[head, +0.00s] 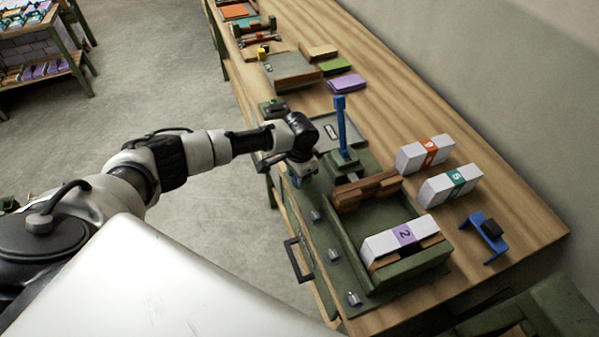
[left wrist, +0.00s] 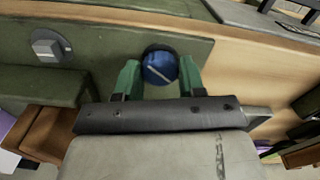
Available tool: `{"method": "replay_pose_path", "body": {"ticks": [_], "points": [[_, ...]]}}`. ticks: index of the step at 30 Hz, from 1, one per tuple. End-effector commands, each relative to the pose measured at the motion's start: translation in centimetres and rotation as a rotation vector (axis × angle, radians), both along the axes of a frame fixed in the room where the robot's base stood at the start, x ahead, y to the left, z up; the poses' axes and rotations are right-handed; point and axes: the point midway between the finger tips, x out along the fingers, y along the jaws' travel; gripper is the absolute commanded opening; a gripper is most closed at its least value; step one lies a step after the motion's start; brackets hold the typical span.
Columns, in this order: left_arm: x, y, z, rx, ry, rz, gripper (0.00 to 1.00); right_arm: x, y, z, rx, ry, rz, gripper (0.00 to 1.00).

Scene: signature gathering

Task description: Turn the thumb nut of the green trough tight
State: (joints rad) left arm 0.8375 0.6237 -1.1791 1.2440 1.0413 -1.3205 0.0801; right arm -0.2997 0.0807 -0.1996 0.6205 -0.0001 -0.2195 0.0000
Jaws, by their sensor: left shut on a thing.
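The green trough (head: 345,240) lies along the front of the bench and holds a white paper block (head: 392,243) with a purple band marked 2. A blue round thumb nut (left wrist: 160,67) with a pale line across its face shows in the left wrist view, on a green plate. My left gripper (head: 302,180) reaches down at the trough's far end. Its green fingers (left wrist: 160,78) are shut on the nut from both sides. In the head view the gripper mostly hides this nut. My right gripper is in neither view.
Several grey knobs (head: 333,254) line the trough's front side; one shows in the left wrist view (left wrist: 48,45). A blue upright lever (head: 341,125) stands close behind the gripper. Brown wooden pieces (head: 366,189) lie across the trough. White blocks (head: 424,154) and a blue bracket (head: 484,237) stand right.

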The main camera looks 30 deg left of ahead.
Motion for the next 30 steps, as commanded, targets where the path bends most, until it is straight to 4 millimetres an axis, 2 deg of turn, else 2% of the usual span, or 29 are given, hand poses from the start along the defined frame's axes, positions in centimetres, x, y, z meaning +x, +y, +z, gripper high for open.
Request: {"method": "replay_pose_path", "body": {"ticks": [18, 30], "points": [[-0.03, -0.04, -0.04, -0.001, 0.001, -0.579, 0.16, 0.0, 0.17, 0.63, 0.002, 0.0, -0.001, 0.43], [-0.04, -0.03, -0.06, -0.002, 0.001, -0.855, 0.16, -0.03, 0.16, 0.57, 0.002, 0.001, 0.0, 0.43]]}}
